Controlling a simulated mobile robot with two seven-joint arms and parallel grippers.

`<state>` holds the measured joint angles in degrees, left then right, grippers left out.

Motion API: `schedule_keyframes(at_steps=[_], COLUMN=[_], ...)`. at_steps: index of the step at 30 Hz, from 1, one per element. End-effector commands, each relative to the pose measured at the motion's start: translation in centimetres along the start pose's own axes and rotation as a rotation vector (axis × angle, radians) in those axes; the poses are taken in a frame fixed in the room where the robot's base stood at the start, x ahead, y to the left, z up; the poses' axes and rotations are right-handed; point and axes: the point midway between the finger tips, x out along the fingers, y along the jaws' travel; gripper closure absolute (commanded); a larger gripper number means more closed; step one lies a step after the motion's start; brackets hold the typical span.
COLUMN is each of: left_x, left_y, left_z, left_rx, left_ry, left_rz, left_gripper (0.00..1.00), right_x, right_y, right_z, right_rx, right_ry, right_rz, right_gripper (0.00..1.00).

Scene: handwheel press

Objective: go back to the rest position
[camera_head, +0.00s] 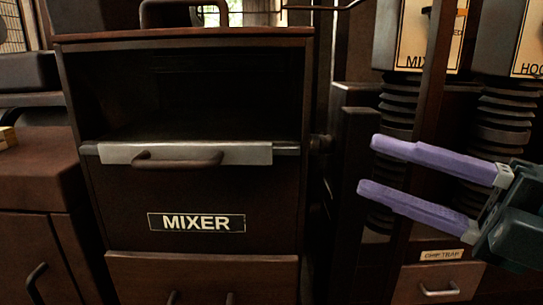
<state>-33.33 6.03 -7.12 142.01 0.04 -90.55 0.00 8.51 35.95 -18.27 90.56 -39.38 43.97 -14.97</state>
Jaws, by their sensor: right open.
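My right gripper (367,166) comes in from the right edge. Its two purple fingers point left and stand apart, with nothing between them. It is in front of the dark column and black bellows, right of the mixer cabinet (275,205), and looks clear of the cabinet. My left gripper is not in view.
The mixer cabinet has a dark open upper bay and a handle (178,160) on a pale bar. Black bellows (398,105) stand at the right, above a drawer labelled "CHIP TRAP" (412,284). A brown cabinet (40,190) stands at the left.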

Motion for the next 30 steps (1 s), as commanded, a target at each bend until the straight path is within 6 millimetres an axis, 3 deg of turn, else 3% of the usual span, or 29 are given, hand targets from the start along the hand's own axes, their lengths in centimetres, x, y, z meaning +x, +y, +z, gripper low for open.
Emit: schedule_keyframes(at_steps=[1,11,17,20,23,26,30], left_x=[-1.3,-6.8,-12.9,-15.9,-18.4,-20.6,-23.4], left_y=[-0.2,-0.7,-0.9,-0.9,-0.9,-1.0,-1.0], left_z=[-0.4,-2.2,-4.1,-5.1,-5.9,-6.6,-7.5], left_rx=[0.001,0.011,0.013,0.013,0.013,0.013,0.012], left_ry=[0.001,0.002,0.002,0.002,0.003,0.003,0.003], left_rz=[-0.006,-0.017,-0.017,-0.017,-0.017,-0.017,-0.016], left_gripper=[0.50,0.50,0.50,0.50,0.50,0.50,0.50], right_x=[0.4,0.4,-3.7,-6.8,-9.7,-12.1,-14.7], right_y=[1.5,6.5,8.4,8.0,7.7,8.1,9.9], right_z=[0.4,4.3,5.5,3.5,-0.1,-4.4,-11.0], right_rx=[0.032,0.336,0.748,0.993,1.217,1.404,1.623], right_ry=[-0.047,-0.473,-0.921,-1.153,-1.350,-1.508,-1.684], right_rz=[0.016,0.086,0.062,-0.006,-0.106,-0.221,-0.407], right_gripper=[0.53,0.53,0.53,0.53,0.53,0.53,0.53])
